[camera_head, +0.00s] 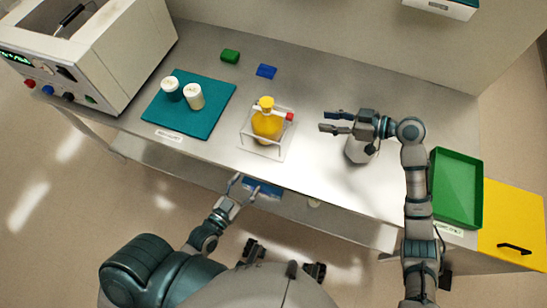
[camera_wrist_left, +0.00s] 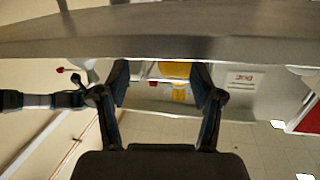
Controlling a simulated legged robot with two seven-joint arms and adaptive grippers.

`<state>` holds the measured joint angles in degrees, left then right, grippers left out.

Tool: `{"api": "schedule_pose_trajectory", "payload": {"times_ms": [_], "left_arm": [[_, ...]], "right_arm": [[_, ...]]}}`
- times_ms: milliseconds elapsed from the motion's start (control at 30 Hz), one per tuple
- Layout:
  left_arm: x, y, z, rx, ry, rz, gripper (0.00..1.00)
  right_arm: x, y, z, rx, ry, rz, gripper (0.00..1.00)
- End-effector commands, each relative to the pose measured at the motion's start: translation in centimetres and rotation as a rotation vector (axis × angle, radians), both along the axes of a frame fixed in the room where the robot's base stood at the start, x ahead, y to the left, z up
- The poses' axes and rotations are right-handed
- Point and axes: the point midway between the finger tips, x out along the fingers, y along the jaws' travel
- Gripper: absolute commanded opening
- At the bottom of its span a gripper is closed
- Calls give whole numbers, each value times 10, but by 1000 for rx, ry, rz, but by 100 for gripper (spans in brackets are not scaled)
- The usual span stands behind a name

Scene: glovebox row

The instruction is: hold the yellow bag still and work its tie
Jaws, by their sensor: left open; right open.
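The yellow bag (camera_head: 266,126) stands upright in a pale wire-frame holder (camera_head: 266,151) at the middle of the bench, with a yellow top and a small red piece (camera_head: 290,116) at its right side. A separate tie cannot be made out. In the left wrist view a yellow shape (camera_wrist_left: 175,70) shows between the fingers, partly hidden by the bench edge. My left gripper (camera_head: 236,183) is open and empty, in front of the bench's front edge, apart from the bag. My right gripper (camera_head: 324,121) is open and empty, right of the bag with its fingers pointing left.
A white container (camera_head: 358,150) stands under my right gripper. Two white-capped jars (camera_head: 194,97) stand on a teal mat (camera_head: 214,118) at left. Green (camera_head: 230,56) and blue (camera_head: 266,71) blocks lie behind. A green tray (camera_head: 457,185) is at right. The bench's front edge (camera_head: 215,158) separates my left gripper from its top.

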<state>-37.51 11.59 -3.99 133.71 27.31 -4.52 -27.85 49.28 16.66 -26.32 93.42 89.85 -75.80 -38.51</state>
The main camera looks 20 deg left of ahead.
Motion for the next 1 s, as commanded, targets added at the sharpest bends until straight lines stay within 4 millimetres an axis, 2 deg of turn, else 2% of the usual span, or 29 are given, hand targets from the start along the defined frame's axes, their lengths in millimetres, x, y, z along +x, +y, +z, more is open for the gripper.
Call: {"api": "schedule_pose_trajectory", "payload": {"times_ms": [67, 167, 233, 300, 333, 400, 500, 600, 700, 733, 867, 1000], "left_arm": [[5, 19, 32, -45, -155, 64, 67], [14, 20, 89, -381, -358, 125, 67], [21, 11, 132, -822, -474, 121, 67], [24, 4, 163, -1293, -544, 87, 67], [26, 2, 172, -1485, -561, 69, 67], [29, -4, 183, -1915, -574, 30, 67], [35, -20, 184, -2436, -530, -6, 67], [39, -43, 176, -2823, -449, 4, 67], [40, -62, 168, -3073, -373, 45, 67], [40, -66, 166, 3118, 355, -57, 67], [41, -77, 160, 3009, 289, -90, 67], [54, -72, 159, 2992, 279, -94, 67]], "right_arm": [[0, 1, 0, 0, 0, 1, 42], [0, 3, 0, -2, 0, 1, 42], [0, 3, 0, -2, 0, 1, 42], [0, 2, 0, -1, 0, 1, 42], [0, 1, 0, 0, 0, 1, 42], [0, 1, 0, 0, 0, 0, 42], [0, -1, 0, 1, 0, 0, 42], [0, -1, 0, 2, 0, 0, 42], [0, 0, 0, 1, 0, 0, 42], [0, 1, 0, 0, 0, 0, 42], [-1, 2, 0, -1, -1, 0, 42], [-1, 3, 0, -2, -1, 1, 42]]}}
